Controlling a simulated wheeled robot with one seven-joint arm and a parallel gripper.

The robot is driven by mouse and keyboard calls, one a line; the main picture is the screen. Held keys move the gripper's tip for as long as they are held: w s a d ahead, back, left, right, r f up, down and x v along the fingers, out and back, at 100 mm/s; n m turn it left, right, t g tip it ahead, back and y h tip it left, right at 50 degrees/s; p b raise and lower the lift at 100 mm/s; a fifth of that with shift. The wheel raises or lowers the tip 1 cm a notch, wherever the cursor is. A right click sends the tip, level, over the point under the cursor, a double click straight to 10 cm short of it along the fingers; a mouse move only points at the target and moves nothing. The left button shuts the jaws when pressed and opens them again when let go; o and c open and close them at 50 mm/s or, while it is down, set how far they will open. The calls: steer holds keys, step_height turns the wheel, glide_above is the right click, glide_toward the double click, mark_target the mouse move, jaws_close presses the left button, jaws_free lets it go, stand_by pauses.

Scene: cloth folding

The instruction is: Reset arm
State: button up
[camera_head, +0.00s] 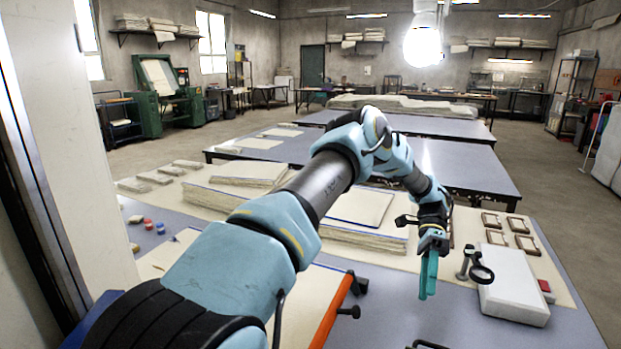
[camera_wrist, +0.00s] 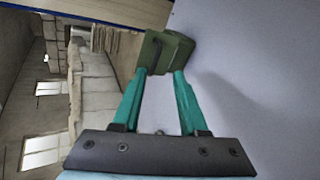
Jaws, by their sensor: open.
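My arm reaches forward from the lower left in the head view and bends down at its far end. My gripper (camera_head: 427,291) hangs with its teal fingers pointing down over the grey-blue table (camera_head: 390,318), left of the white box. How high the tips are above the table I cannot tell.
A white box (camera_head: 513,290) stands right of my gripper, with a dark ring-shaped tool (camera_head: 481,270) beside it. Small brown frames (camera_head: 522,242) lie behind it. Stacks of pale sheets (camera_head: 361,207) lie behind my arm. An orange-edged board (camera_head: 338,312) is at the front.

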steer(key=w+a+r+n+t+h, duration=0.2)
steer(key=a+r+n+t, duration=0.25)
steer(key=a, duration=0.45)
steer(key=w+a+r+n+t+h, duration=0.25)
steer(key=a+n, duration=0.35)
steer(key=a, duration=0.4)
steer(key=s+a+r+n+t, duration=0.2)
steer(key=s+a+n+t, duration=0.1)
steer(key=a, duration=0.4)
steer(key=s+a+r+n+t, duration=0.2)
steer(key=s+a+n, duration=0.2)
steer(key=a, duration=0.3)
steer(key=shift+a+r+n+t, duration=0.35)
steer(key=shift+r+n+t, duration=0.05)
steer(key=shift+n, duration=0.15)
steer(key=shift+o, duration=0.2)
